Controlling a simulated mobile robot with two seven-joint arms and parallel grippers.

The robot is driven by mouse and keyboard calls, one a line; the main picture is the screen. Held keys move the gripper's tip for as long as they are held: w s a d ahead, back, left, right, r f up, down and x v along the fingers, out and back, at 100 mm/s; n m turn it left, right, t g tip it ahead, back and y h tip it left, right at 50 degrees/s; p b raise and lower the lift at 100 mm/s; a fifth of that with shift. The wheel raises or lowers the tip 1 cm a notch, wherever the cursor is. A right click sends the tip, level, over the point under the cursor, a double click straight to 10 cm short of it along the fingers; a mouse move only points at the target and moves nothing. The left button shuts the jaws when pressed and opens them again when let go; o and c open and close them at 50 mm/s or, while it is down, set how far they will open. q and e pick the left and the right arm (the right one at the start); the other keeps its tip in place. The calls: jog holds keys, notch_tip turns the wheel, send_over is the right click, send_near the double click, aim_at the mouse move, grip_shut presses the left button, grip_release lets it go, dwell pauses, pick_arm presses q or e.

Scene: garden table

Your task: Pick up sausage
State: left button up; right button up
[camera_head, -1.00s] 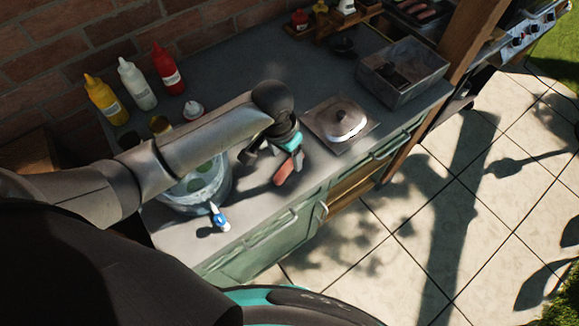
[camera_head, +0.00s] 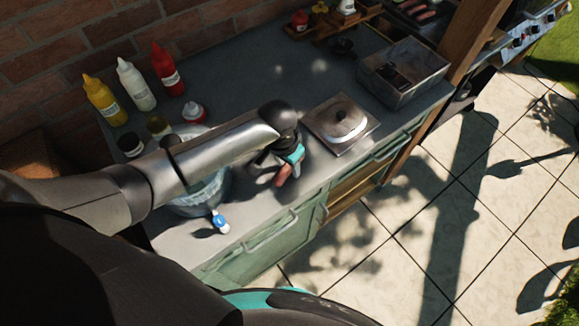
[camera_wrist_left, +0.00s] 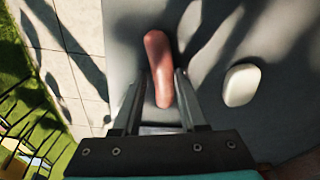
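The sausage (camera_head: 283,176) lies on the grey counter near its front edge, partly hidden by my left gripper (camera_head: 287,164) in the head view. In the left wrist view the reddish-brown sausage (camera_wrist_left: 158,62) runs lengthwise between the two fingers of my left gripper (camera_wrist_left: 160,76). The fingers are apart, one on each side of it, with a visible gap at least on the left. The sausage's far end sticks out past the fingertips. My right gripper is in neither view.
A white rounded block (camera_wrist_left: 241,84) lies right of the sausage in the wrist view. A square metal plate with a knob (camera_head: 341,125) and a metal bin (camera_head: 404,73) are to the right. A bucket (camera_head: 205,192) and a blue-white bottle (camera_head: 220,222) are left. Squeeze bottles (camera_head: 168,68) stand behind.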

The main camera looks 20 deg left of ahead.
pick_arm(q)
grip_shut()
jog(key=shift+r, duration=0.1)
dwell(0.3)
